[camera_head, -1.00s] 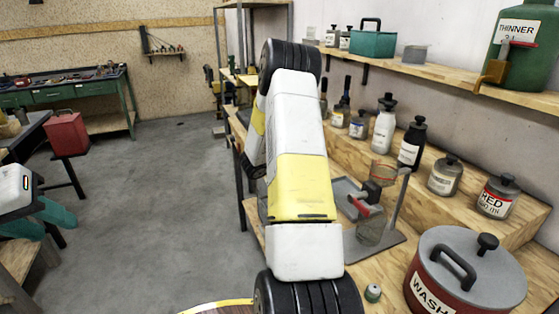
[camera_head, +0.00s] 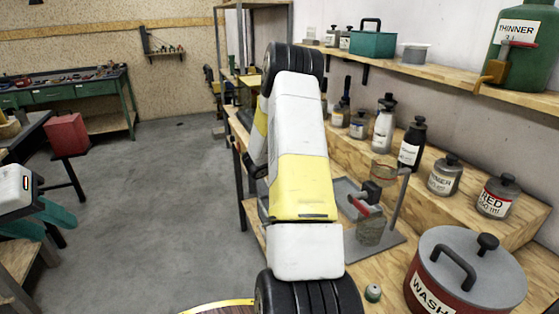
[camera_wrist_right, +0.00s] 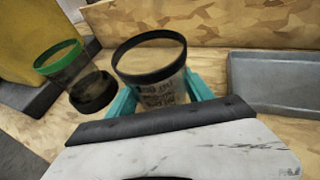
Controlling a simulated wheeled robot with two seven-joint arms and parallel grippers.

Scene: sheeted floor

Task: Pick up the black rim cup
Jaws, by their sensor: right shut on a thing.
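The black rim cup (camera_wrist_right: 150,82) is clear, with dark print on its side, and shows in the right wrist view. My right gripper (camera_wrist_right: 160,100) is shut on it, with one teal finger on each side of the cup. I cannot tell whether its base touches the bench. In the head view my right arm hides this gripper and the cup. A green rim cup (camera_wrist_right: 66,65) stands to its left in the wrist view. My left gripper (camera_head: 42,217) is at the head view's left edge, its teal fingers apart and empty, far from the cup.
The wooden bench holds a grey tray (camera_wrist_right: 275,80), a stand with a red clamp (camera_head: 362,206), a small jar (camera_head: 373,292) and a large WASH pot (camera_head: 465,275). Several bottles line the raised step (camera_head: 470,220). A shelf (camera_head: 450,82) runs above. Grey floor (camera_head: 150,200) is open to the left.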

